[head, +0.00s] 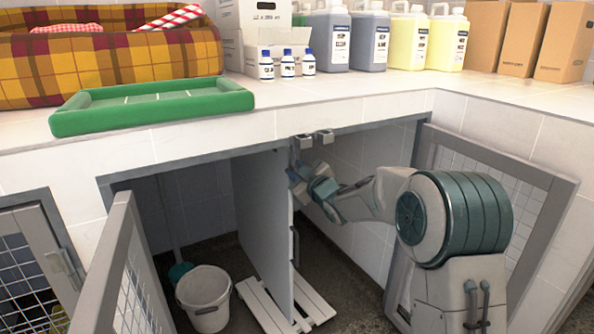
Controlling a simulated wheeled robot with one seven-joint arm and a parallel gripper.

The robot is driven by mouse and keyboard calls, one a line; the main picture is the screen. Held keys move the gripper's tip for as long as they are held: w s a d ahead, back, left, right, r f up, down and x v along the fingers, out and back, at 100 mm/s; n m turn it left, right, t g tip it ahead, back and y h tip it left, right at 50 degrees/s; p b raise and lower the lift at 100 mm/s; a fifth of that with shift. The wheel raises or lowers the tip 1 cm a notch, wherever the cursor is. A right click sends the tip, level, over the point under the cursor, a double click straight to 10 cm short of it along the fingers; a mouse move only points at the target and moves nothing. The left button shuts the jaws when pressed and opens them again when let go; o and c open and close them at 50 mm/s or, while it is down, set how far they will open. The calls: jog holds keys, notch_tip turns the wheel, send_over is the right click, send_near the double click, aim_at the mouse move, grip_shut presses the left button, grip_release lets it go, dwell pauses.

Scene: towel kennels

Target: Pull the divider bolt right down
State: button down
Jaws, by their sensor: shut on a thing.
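The divider (262,208) is a grey upright panel inside the open kennel under the counter. A metal edge strip runs down its front, with the divider bolt (294,152) near the top, just below the counter's front rail. My gripper (298,180) reaches in from the right at the upper front edge of the divider. It is shut on the bolt, though the fingers hide most of the part they hold. A handle (295,246) sits lower down on the divider's front edge.
Mesh doors stand open at left (128,270) and right (500,180). A white bucket (205,298) and a white slatted board (262,306) are on the floor. A green tray (150,108), a plaid bed (110,62), bottles and boxes stand on the counter.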

jog(key=shift+f+b, duration=0.7)
jog(key=shift+f, duration=0.75)
jog(key=c, duration=1.3)
grip_release()
jog(key=p+v, duration=0.2)
jog(key=v, duration=1.1)
jog(key=shift+s+d+p, duration=0.3)
